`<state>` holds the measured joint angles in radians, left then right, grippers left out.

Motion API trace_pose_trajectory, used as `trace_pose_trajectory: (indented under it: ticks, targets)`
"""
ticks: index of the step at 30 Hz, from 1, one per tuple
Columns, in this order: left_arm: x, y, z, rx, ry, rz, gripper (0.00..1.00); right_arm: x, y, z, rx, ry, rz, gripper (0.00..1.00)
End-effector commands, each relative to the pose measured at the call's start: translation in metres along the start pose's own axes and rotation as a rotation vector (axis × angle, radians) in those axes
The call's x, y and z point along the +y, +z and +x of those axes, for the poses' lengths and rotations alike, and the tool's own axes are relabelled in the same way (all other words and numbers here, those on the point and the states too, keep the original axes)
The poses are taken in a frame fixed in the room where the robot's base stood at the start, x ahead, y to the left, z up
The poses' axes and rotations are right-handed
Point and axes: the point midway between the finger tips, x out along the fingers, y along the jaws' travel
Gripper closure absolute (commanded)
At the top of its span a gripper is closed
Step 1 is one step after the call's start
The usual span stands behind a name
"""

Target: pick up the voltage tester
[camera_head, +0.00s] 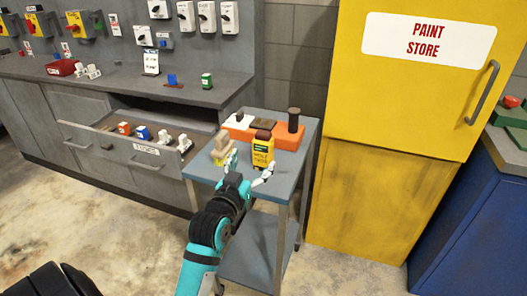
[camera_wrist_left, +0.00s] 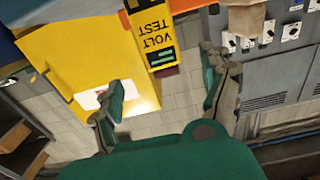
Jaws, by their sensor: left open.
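The voltage tester (camera_head: 263,147) is a yellow block with a dark top and the words VOLT TEST. It stands upright on the small grey cart (camera_head: 301,158), near its front edge. My left gripper (camera_head: 248,171) is open and just in front of it, with one finger to each side in the picture. In the left wrist view the tester (camera_wrist_left: 152,42) lies ahead of the gap between the spread fingers of my left gripper (camera_wrist_left: 160,92), apart from them. My right gripper is not in view.
An orange tray (camera_head: 284,137) with a dark cylinder (camera_head: 294,119) is behind the tester. A tan, yellow-based object (camera_head: 221,151) stands close on its left. An open drawer (camera_head: 118,154) is left of the cart. The yellow paint cabinet (camera_head: 385,120) stands at the right.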

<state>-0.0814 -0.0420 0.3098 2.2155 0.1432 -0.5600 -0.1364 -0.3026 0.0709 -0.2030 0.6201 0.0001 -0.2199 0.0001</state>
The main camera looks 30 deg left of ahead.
Motion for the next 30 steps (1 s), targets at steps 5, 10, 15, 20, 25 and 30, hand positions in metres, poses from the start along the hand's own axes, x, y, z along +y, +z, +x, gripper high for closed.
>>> trace_pose_trajectory:
  ticks: [5,10,15,20,25,30]
  targets:
    - [0.0,-0.001,0.032,0.002,0.0,0.0,0.19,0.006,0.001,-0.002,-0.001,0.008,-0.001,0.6]
    - [0.0,-0.001,0.043,0.001,0.0,0.0,0.19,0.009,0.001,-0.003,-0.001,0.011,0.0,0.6]
    - [-0.002,-0.006,0.062,0.002,0.0,0.0,0.19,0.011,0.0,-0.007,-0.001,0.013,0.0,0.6]
    - [-0.003,-0.007,0.085,-0.001,0.001,0.001,0.19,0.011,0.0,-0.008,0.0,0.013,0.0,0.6]
    - [-0.003,-0.007,0.095,0.0,0.001,0.001,0.19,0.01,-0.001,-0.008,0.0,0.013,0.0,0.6]
    - [-0.003,-0.006,0.094,0.0,0.001,0.001,0.19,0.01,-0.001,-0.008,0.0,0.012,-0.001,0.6]
